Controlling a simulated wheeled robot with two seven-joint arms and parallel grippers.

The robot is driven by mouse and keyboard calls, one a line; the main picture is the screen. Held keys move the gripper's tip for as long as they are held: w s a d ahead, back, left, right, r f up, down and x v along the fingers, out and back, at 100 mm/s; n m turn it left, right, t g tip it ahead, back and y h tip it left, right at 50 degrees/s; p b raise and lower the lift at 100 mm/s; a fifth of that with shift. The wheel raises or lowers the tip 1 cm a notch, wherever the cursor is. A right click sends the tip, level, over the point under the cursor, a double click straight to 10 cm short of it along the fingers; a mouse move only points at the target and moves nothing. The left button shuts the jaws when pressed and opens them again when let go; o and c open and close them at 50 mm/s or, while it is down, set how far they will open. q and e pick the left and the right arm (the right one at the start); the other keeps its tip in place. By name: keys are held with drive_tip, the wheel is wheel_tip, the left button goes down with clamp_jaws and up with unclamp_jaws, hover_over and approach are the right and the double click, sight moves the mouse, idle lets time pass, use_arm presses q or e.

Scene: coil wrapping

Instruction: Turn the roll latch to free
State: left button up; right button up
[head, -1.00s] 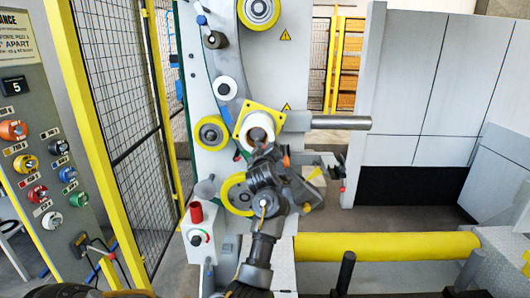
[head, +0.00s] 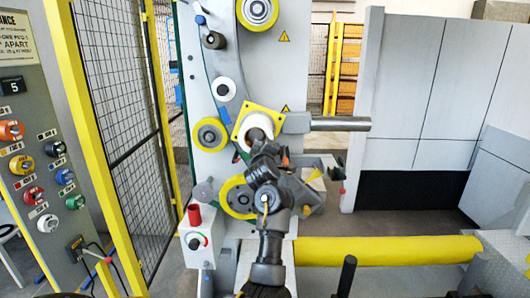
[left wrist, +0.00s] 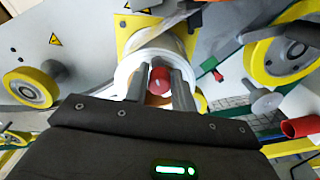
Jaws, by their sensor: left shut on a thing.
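The roll is a white ring on a yellow square plate (head: 243,117) on the machine's front; it shows large in the left wrist view (left wrist: 128,68). A red knob (left wrist: 159,84), which looks like the roll latch, sits in the ring's centre. My left gripper (left wrist: 160,88) has its two dark fingers on either side of this knob, shut on it. In the head view my left gripper (head: 262,138) reaches up in front of the roll; its own wrist hides the fingertips and the knob. How far the latch is turned cannot be told. My right gripper is not in view.
Yellow-rimmed rollers (head: 210,134) stand around the roll on the panel. A grey horizontal bar (head: 340,123) sticks out to its right. A small control box with a red cylinder (head: 195,215) is below left. A yellow roller (head: 388,249) lies low right. A yellow-framed mesh fence (head: 120,100) is at left.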

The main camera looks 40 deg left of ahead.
use_arm(q)
drive_tip(key=shift+s+a+r+n+b, duration=0.1)
drive_tip(key=shift+r+n+b, duration=0.3)
drive_tip(key=shift+n+b, duration=0.45)
drive_tip(key=shift+s+a+r+n+b, duration=0.1)
drive_tip(key=shift+r+n+b, duration=0.3)
drive_tip(key=shift+n+b, duration=0.45)
drive_tip(key=shift+r+n+b, duration=0.4)
drive_tip(key=shift+n+b, duration=0.2)
drive_tip(key=shift+n, duration=0.4)
drive_tip(key=n+b, duration=0.3)
drive_tip(key=shift+s+a+r, duration=0.15)
drive_tip(key=shift+a+r, duration=0.1)
drive_tip(key=shift+r, duration=0.05)
drive_tip(key=shift+s+a+r+n+b, duration=0.1)
drive_tip(key=shift+a+r+n+b, duration=0.05)
drive_tip(key=shift+n+b, duration=0.45)
drive_tip(key=shift+s+a+r+n+b, duration=0.1)
drive_tip(key=shift+n+b, duration=0.35)
drive_tip(key=shift+n, duration=0.25)
drive_tip(key=o, duration=0.8)
drive_tip(key=shift+o, duration=0.5)
drive_tip(key=shift+s+a+f, duration=0.1)
drive_tip(key=shift+s, duration=0.1)
drive_tip(key=shift+w+f, duration=0.1)
drive_tip(key=shift+w, duration=0.05)
